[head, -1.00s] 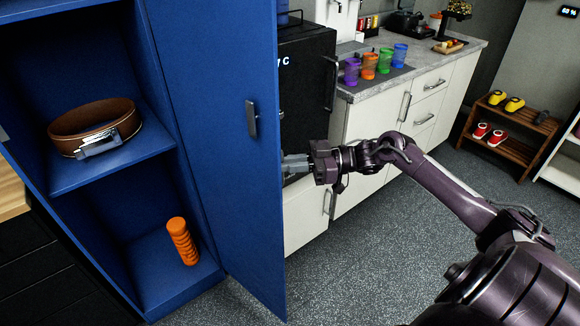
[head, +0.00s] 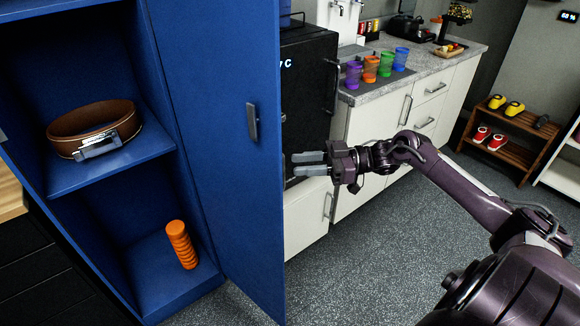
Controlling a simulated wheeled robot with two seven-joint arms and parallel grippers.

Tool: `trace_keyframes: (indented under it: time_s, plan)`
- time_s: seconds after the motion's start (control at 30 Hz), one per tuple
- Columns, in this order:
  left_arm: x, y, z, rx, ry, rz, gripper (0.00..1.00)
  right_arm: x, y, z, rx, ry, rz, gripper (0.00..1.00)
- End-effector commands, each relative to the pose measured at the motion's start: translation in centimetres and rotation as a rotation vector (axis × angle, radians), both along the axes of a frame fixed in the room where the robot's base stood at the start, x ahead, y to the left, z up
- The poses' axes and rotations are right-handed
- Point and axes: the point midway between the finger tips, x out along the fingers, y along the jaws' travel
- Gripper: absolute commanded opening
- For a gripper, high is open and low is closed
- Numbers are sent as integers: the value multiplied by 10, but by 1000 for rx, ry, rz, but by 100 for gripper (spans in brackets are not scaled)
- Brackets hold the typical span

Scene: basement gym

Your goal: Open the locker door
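The blue locker (head: 160,160) stands at the left, and its inside is in plain view. The blue locker door (head: 215,140) stands swung open on the right side of the locker, with a grey handle (head: 252,123) on the face toward me. My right gripper (head: 309,163) is to the right of the door's free edge, apart from it and empty. Its two grey fingers point left with a gap between them. My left gripper does not show.
A brown belt (head: 92,118) lies on the locker shelf, and an orange roller (head: 181,245) stands at the bottom. Behind my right arm are a black fridge-like box (head: 308,85) and a white counter (head: 375,125) with colored cups. Grey floor (head: 370,260) is clear right of the door.

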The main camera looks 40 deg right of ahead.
Motion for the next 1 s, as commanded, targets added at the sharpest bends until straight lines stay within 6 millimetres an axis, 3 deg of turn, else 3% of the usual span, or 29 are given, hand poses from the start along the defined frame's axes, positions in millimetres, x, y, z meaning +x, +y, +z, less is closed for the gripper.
trace_keyframes:
  time_s: [0.23,0.83,0.93,1.0]
  plan:
    - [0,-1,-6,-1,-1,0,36,-14,-26,-1,-2,0,0,32]
    - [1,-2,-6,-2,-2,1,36,-15,-28,0,1,0,0,32]
    - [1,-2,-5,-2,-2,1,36,-12,-31,-14,-2,6,-32,32]
    - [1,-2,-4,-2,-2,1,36,-8,-37,-39,-11,18,-93,32]
